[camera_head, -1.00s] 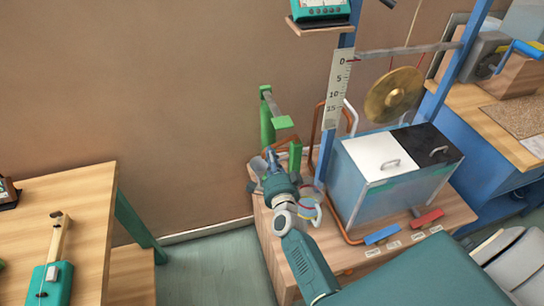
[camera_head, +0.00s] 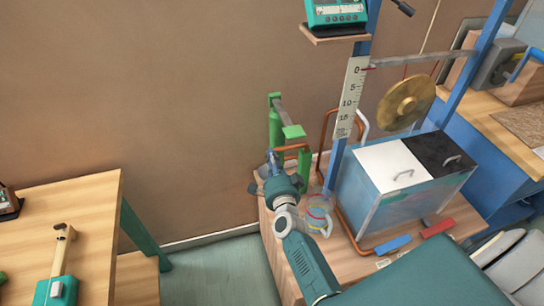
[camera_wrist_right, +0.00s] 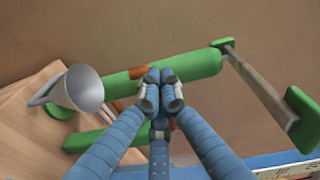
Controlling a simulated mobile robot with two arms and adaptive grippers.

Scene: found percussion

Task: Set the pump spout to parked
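The green pump (camera_head: 275,128) stands on a wooden bench by the wall, with a grey lever (camera_head: 285,110) ending in a green block. A copper pipe (camera_head: 293,147), which looks like the spout, runs between the pump body and a shorter green post (camera_head: 305,165). In the right wrist view the green pump body (camera_wrist_right: 195,68) lies behind my fingers, and a bit of copper (camera_wrist_right: 138,73) shows beside them. My right gripper (camera_wrist_right: 160,78) has its fingertips together in front of the pipe, with nothing visible between them. It also shows in the head view (camera_head: 271,160). My left gripper is out of view.
A grey funnel (camera_wrist_right: 82,88) is close left of my fingers in the right wrist view. A clear jug (camera_head: 319,215) stands right of my right arm. A tank with white and black lids (camera_head: 392,165) and a blue frame stand further right.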

